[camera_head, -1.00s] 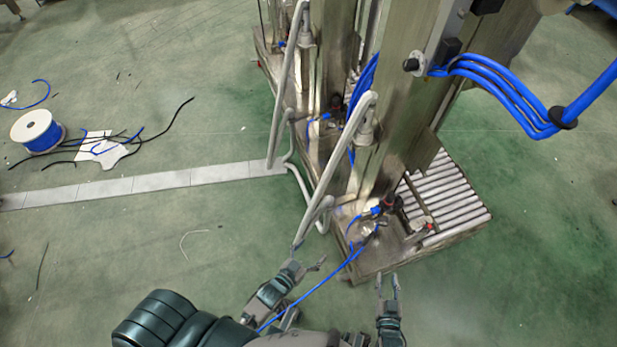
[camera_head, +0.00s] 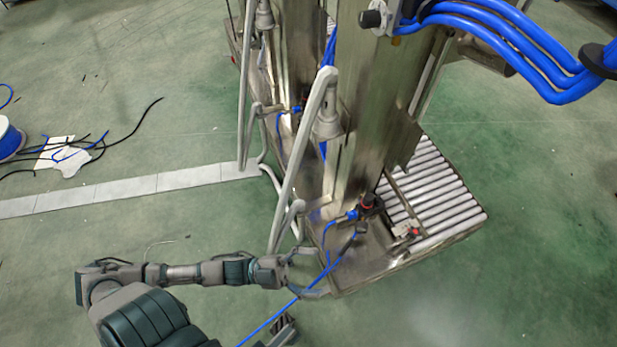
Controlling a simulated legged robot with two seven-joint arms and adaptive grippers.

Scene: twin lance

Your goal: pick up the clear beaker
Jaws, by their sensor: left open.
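I see no clear beaker in the head view. My left gripper (camera_head: 316,273) is open and empty, at the front left corner of the metal machine base (camera_head: 372,262). Its fingers point right, toward that base, and I cannot tell whether they touch it. A thin blue hose (camera_head: 262,325) runs past the fingers.
A steel machine with upright columns (camera_head: 375,110), bent grey tube rails (camera_head: 305,150) and a roller bed (camera_head: 432,195) stands ahead. Thick blue hoses (camera_head: 500,30) hang at upper right. A cable spool (camera_head: 10,140) and loose black cables (camera_head: 125,140) lie left. Green floor is clear at right.

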